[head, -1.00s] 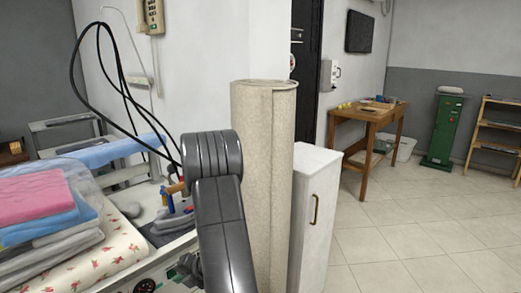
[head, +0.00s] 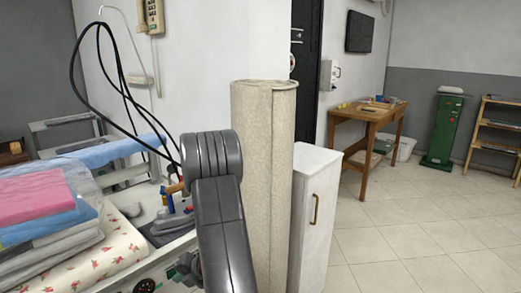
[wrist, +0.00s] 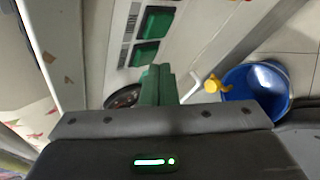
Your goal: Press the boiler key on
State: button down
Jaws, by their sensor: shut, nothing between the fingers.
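In the wrist view, a pale machine panel carries two green rocker keys, one at the top (wrist: 159,22) and one below it (wrist: 145,54). I cannot tell which is the boiler key, nor whether either is pressed. My gripper (wrist: 158,72) shows green fingers, closed together and empty. Its tips are just below the lower key in the picture; contact cannot be made out. A dark round knob (wrist: 123,97) is left of the fingers. In the head view my arm hides the gripper and the keys.
A blue bucket (wrist: 272,80) and a yellow-handled valve (wrist: 213,83) are right of my gripper. The ironing table has a floral cover (head: 110,245) and folded cloths (head: 38,198). A beige roll (head: 263,180) and white cabinet (head: 318,215) stand close by.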

jog(key=shift+w+a, duration=0.2)
jog(key=shift+a, duration=0.05)
dwell(0.4)
jog(key=shift+s+d+b, duration=0.3)
jog(key=shift+d, duration=0.05)
dwell(0.3)
jog(key=s+d+b, duration=0.1)
jog(key=s+d, duration=0.3)
jog(key=shift+d+b, duration=0.25)
jog(key=shift+b, duration=0.15)
